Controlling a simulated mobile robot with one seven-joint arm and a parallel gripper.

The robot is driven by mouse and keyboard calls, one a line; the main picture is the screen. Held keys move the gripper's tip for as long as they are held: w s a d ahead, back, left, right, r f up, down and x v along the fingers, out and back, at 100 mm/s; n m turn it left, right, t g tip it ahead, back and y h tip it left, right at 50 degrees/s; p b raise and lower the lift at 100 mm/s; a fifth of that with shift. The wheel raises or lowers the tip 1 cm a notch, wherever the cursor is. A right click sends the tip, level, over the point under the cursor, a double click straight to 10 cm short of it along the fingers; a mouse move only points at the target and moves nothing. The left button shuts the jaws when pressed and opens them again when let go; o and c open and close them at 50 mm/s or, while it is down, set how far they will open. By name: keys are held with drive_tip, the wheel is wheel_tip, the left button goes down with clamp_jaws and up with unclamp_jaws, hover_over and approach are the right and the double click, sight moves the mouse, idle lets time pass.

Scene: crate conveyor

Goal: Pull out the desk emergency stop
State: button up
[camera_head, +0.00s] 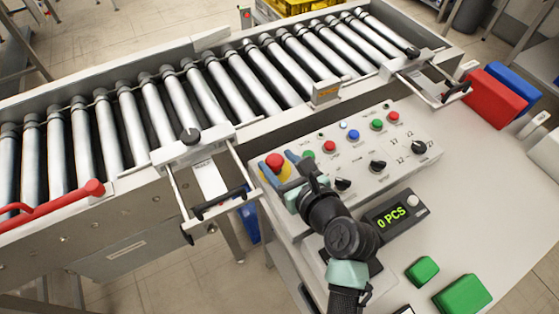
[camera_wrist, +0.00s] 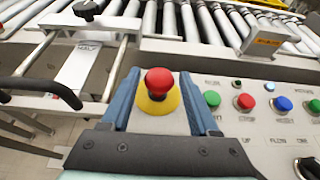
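The desk emergency stop (camera_head: 275,161) is a red mushroom button on a yellow base at the left end of the grey control panel. It also shows in the wrist view (camera_wrist: 159,82), upright near the middle. My gripper (camera_wrist: 160,90) is open, with one blue finger on each side of the button. Gaps show between the fingers and the red cap. In the head view my gripper (camera_head: 276,167) reaches the button from the front right. Whether the fingers touch the yellow base cannot be told.
The control panel (camera_head: 355,153) has several coloured buttons and black knobs right of the stop. A roller conveyor (camera_head: 190,95) runs behind. A counter display (camera_head: 393,214) reads 0 PCS.

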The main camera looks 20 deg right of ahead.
drive_tip(key=shift+o, duration=0.7)
drive_tip(key=v, duration=1.3)
drive_tip(key=shift+w+r, duration=0.1)
drive_tip(key=shift+w, duration=0.05)
